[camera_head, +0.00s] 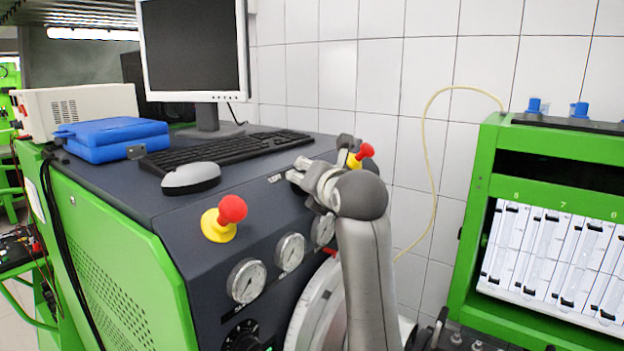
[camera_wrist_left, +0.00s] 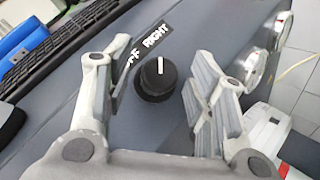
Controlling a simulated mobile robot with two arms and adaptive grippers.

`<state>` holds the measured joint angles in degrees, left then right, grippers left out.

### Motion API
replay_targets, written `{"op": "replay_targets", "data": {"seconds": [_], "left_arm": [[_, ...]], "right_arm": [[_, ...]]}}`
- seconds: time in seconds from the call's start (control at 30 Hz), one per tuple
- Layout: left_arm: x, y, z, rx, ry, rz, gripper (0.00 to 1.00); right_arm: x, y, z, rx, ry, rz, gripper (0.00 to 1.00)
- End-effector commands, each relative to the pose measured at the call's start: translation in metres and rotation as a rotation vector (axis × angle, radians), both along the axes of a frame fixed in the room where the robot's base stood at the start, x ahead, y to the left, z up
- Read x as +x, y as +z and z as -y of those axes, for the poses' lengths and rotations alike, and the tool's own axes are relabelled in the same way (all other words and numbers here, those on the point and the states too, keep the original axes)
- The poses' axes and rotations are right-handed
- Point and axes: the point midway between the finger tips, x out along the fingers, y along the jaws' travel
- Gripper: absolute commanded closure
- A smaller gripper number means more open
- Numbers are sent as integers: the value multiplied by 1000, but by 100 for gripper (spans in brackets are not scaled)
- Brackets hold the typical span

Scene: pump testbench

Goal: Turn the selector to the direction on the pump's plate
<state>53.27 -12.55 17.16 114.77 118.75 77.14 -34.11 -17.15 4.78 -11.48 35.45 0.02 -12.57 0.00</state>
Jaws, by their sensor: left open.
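The selector, a black round knob (camera_wrist_left: 156,80) with a white pointer line, sits on the dark sloped panel in the left wrist view. Its pointer points up in the picture, towards the white-on-black label; "RIGHT" (camera_wrist_left: 156,36) reads clearly, and the lettering left of it is partly covered by a finger. My left gripper (camera_head: 322,168) is over the upper part of the panel. It is open, with its fingers (camera_wrist_left: 160,82) on either side of the knob and visible gaps to it. In the head view the gripper hides the knob. I see no readable pump plate. My right gripper is not in view.
Red and yellow mushroom buttons (camera_head: 225,218) and (camera_head: 361,156) stick out near the gripper. Several gauges (camera_head: 246,281) line the panel. A keyboard (camera_head: 225,150), mouse (camera_head: 191,178), blue case (camera_head: 112,138) and monitor (camera_head: 194,46) stand on top. A green rack (camera_head: 483,190) stands right.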

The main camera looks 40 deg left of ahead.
Motion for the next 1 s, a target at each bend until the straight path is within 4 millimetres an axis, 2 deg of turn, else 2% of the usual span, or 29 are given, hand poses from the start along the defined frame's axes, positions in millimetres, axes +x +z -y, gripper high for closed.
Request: {"op": "replay_targets", "data": {"seconds": [0.17,0.6,0.8,1.0], "left_arm": [[0,13,0,0,-1,3,50],[0,83,0,2,1,4,50],[1,97,0,1,-1,1,50],[0,100,0,1,-1,1,50]], "right_arm": [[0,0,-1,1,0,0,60],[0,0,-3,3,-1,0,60],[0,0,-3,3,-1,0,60],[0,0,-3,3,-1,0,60]]}}
